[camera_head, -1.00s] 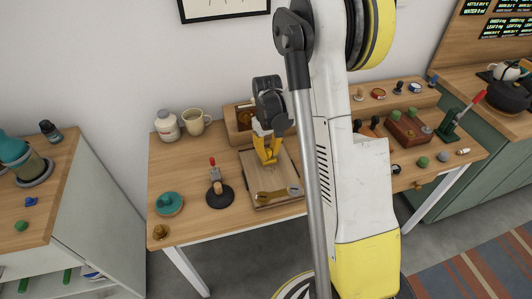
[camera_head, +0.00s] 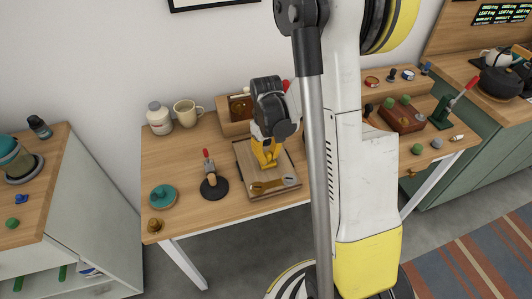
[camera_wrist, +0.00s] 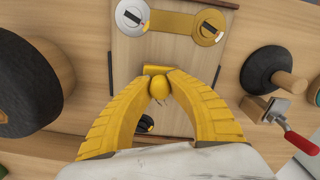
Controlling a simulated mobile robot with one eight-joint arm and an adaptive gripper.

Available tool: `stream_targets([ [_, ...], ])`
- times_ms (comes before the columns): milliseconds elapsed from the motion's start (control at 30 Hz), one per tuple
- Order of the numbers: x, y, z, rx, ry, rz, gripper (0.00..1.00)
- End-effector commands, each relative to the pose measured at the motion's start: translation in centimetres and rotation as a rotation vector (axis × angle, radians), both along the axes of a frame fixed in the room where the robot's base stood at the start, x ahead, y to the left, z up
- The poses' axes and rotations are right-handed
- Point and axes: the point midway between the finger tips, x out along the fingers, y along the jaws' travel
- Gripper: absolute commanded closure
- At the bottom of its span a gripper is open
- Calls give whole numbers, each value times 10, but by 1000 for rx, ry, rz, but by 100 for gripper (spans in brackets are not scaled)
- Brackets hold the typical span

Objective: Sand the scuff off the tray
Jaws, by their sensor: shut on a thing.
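The tray (camera_head: 286,161) is a brown wooden board on the table, and its surface also shows in the wrist view (camera_wrist: 125,52). My gripper (camera_head: 267,166) is over the middle of the tray, pointing down. In the wrist view its yellow fingers (camera_wrist: 160,80) are closed around the round knob of a yellow block (camera_wrist: 154,70). The block is at or just above the board; contact is unclear. A brass-coloured bar with round ends (camera_head: 267,186) lies across the tray's near part. A few fine dark marks show beside the knob, possibly the scuff; the fingers hide part of the board.
A teal round item (camera_head: 162,196) is farther left. A mug (camera_head: 186,113) and a white jar (camera_head: 159,118) stand behind. A wooden box (camera_head: 239,107) is behind the tray.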

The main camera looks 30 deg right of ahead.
Motion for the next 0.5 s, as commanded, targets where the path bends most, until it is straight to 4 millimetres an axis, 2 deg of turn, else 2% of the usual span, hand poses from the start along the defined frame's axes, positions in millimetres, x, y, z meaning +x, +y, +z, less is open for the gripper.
stream_targets([
  [33, -6, 2, -2, 2, 5, 0, 100],
  [200, -10, 3, 0, 2, 7, 0, 100],
  [500, 9, -3, 2, 1, 4, 0, 100],
])
